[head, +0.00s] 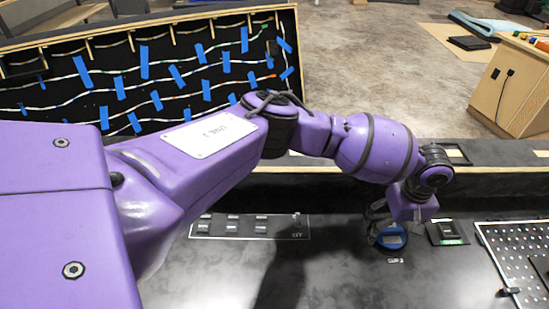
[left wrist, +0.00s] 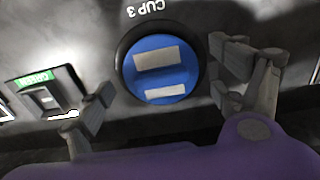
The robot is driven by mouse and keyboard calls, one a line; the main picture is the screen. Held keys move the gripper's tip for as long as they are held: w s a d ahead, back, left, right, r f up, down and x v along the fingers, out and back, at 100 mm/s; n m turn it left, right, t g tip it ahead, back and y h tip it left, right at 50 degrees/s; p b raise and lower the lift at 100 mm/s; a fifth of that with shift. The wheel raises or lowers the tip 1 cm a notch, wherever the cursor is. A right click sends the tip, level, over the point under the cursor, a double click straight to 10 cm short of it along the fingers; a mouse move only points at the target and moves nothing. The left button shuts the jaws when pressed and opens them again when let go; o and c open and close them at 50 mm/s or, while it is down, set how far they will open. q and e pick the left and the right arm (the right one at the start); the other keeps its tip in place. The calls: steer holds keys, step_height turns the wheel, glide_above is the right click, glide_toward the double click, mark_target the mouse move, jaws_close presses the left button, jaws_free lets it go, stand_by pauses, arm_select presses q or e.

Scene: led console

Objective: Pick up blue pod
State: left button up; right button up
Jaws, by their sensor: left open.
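The blue pod (head: 391,241) is round and sits in a dark round holder marked CUP 3, on the dark console top. In the left wrist view the pod (left wrist: 160,76) shows a blue face with two pale rectangles. My left gripper (head: 382,222) is above the pod, pointing down, and partly covers it in the head view. In the left wrist view the gripper (left wrist: 165,80) is open and empty, with one finger on each side of the pod. I cannot tell how far the fingertips are above it. My right gripper is not in view.
A small module with a green label (head: 447,233) stands close to the right of the cup. A perforated panel (head: 520,255) lies further right. A labelled strip with several small blocks (head: 248,226) is to the left. A raised ledge (head: 290,187) runs behind.

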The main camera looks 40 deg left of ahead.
arm_select(q)
steer(key=shift+d+f, duration=0.1)
steer(key=shift+f, duration=0.3)
steer(key=shift+r, duration=0.15)
steer(key=c, duration=1.3)
